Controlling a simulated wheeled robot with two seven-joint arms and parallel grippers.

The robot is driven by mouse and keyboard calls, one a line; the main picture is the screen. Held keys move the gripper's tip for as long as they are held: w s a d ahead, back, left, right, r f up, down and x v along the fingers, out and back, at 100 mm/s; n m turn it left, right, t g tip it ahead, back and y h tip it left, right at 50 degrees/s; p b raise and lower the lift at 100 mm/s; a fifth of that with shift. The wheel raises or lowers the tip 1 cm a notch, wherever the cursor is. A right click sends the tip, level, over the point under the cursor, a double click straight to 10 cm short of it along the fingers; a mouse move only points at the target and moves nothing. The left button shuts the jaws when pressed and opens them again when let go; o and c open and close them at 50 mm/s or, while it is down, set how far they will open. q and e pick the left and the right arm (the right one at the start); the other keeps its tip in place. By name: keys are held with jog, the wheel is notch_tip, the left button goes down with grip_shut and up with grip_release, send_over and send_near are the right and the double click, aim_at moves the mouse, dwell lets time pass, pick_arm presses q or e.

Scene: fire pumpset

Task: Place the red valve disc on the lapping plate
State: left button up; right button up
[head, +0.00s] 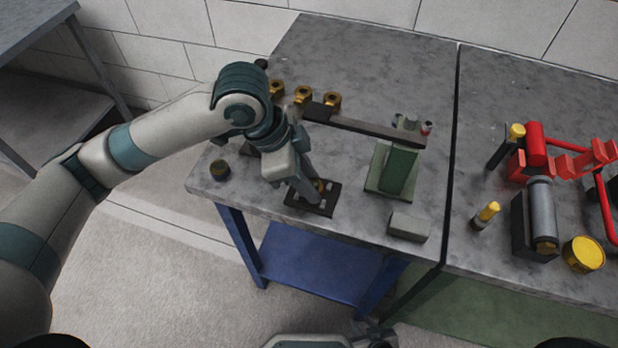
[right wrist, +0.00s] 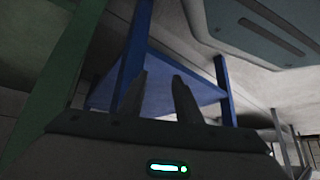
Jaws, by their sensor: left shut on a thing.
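My left gripper (head: 316,190) reaches down over a dark square plate (head: 295,207) with pale marks near the front edge of the grey bench. It is shut on a small part, mostly hidden by the fingers; a yellow-orange and reddish bit (head: 321,185) shows at the fingertips. I cannot tell for sure that this is the red valve disc, or whether it touches the plate. I cannot tell which surface is the lapping plate. My right gripper (right wrist: 160,92) is open and empty, below bench height.
A green block on a base (head: 398,172) and a grey block (head: 409,226) stand right of the plate. Several brass fittings (head: 303,95) stand behind, near a dark bar (head: 365,127). Red pump parts (head: 537,145) crowd the right bench.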

jog(key=shift+s, duration=0.2)
pick_arm(q)
jog(key=o, duration=1.2)
jog(key=shift+f, duration=0.1)
jog(key=shift+r, duration=0.2)
jog(key=shift+a+r, duration=0.15)
jog(key=shift+r, duration=0.15)
jog(key=v, duration=1.1)
pick_arm(e)
jog(key=shift+w+d+r, duration=0.1)
jog(key=shift+w+d, duration=0.15)
jog(key=shift+w, duration=0.65)
pick_arm(q)
jog(key=shift+a, duration=0.1)
